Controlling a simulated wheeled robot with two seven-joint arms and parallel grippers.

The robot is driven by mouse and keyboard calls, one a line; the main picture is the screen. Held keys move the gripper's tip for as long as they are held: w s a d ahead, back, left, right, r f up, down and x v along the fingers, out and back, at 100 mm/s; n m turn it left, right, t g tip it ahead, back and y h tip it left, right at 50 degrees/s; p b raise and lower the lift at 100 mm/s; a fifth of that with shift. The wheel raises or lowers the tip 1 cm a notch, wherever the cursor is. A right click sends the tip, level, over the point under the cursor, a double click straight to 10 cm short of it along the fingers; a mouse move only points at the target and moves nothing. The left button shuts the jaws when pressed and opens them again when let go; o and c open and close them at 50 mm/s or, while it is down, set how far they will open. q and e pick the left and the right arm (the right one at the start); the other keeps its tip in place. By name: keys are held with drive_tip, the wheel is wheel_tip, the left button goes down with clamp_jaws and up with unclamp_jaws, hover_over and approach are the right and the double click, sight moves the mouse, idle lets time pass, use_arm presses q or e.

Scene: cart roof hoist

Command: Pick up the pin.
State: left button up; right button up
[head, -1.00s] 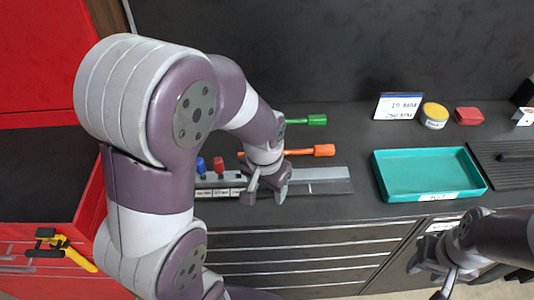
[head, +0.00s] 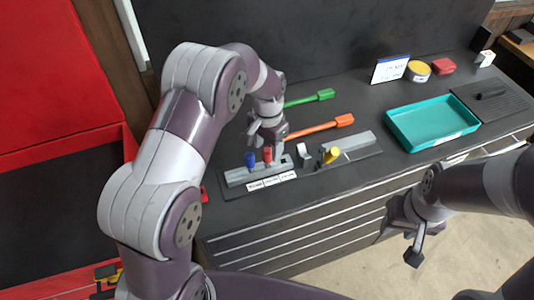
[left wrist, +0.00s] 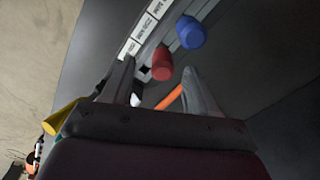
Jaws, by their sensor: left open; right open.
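A red pin (head: 267,155) and a blue pin (head: 250,160) stand side by side in a grey labelled rack (head: 236,179) on the dark worktop. My left gripper (head: 266,141) is open just above and behind the red pin. In the left wrist view the red pin (left wrist: 162,64) shows between the two open fingertips, with no finger visibly closed on it. The blue pin (left wrist: 190,32) is beyond the right-hand finger there. A yellow peg-like piece (head: 331,155) leans by the grey block to the right. My right gripper (head: 402,244) is open and empty, in front of the worktop.
A green-handled tool (head: 312,98) and an orange-handled tool (head: 325,127) lie behind the rack. A teal tray (head: 432,122) is to the right, with a sign (head: 390,69), yellow tin (head: 418,70) and red box (head: 443,66) behind it. A red cabinet (head: 60,75) stands left.

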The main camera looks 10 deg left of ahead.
sight(267, 157)
use_arm(q)
drive_tip(key=shift+w+d+f+p, duration=0.1)
drive_tip(key=shift+d+f+p, duration=0.05)
drive_tip(key=shift+f+p, duration=0.35)
drive_tip(key=shift+w+d+f+p, duration=0.1)
drive_tip(key=shift+f+p, duration=0.3)
drive_tip(key=shift+f, duration=0.05)
drive_tip(key=f, duration=0.1)
drive_tip(key=a+f+p, duration=0.1)
drive_tip(key=f, duration=0.1)
drive_tip(key=shift+s, duration=0.15)
drive_tip(key=shift+f, duration=0.35)
drive_tip(key=shift+d+f, duration=0.1)
drive_tip(key=shift+d, duration=0.05)
drive_tip(key=shift+w+d, duration=0.1)
drive_tip(key=shift+w, duration=0.1)
drive_tip(key=c, duration=1)
drive_tip(key=shift+s, duration=0.1)
clamp_jaws()
